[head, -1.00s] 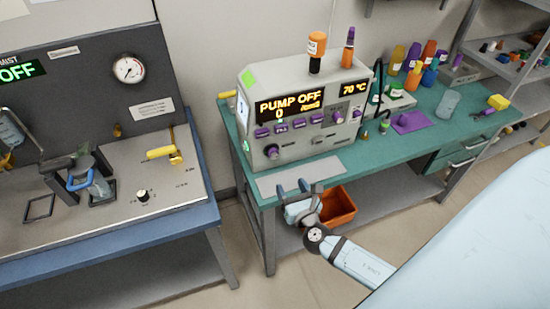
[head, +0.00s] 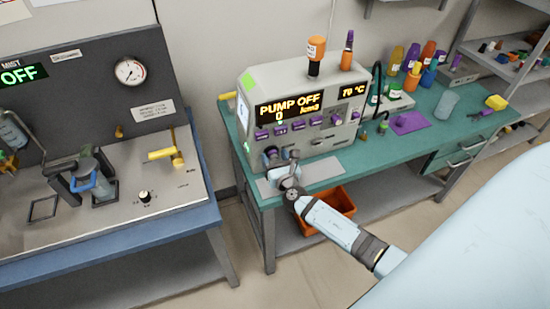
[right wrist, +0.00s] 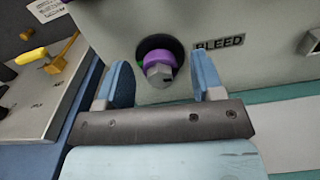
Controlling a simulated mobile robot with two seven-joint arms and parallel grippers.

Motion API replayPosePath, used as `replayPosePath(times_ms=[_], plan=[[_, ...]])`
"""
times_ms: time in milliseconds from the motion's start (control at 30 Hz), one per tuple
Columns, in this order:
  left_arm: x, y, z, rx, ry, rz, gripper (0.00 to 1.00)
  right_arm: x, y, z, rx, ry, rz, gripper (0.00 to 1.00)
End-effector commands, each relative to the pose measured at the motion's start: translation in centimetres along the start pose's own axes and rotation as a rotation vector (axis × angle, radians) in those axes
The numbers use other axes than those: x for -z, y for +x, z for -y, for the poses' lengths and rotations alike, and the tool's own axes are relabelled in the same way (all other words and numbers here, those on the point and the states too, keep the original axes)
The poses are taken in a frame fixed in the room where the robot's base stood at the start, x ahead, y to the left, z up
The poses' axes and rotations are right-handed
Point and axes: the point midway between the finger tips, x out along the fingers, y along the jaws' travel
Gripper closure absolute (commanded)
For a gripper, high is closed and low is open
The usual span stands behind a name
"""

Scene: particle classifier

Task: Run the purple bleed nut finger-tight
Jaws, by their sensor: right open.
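The purple bleed nut (right wrist: 158,59) sits in a dark round recess on the front of the grey pump box, left of the BLEED label (right wrist: 219,42). A grey hex end sticks out of it towards me. My right gripper (right wrist: 164,80) is open, with one blue finger on each side of the nut's line. The fingers appear apart from the nut, and nothing is held. My left gripper is not in view.
The box stands on a green bench (head: 400,150) with a pale plate (head: 322,172) in front. An orange bin (head: 338,203) is below. Bottles and a purple mat (head: 410,122) are to the right. A blue bench (head: 150,226) with a yellow-handled valve (head: 165,153) is to the left.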

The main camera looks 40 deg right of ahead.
Motion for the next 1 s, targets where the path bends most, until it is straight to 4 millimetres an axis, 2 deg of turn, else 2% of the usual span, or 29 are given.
replayPosePath(times_ms=[67, 100, 300, 667, 1000], plan=[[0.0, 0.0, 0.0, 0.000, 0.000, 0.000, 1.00, 0.0, 0.0, 0.0, 0.000, 0.000, 0.000, 0.39], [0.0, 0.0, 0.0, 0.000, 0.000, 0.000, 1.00, 0.0, 0.0, 0.0, 0.000, 0.000, 0.000, 0.43], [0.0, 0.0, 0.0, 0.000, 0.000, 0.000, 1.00, 0.0, 0.0, 0.0, 0.000, 0.000, 0.000, 0.88], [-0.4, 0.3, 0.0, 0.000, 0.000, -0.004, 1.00, 0.2, 0.0, 0.0, 0.000, 0.047, 0.001, 0.88], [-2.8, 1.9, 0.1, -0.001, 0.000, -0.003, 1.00, 0.5, 0.0, 0.1, -0.001, 0.281, 0.002, 0.88]])
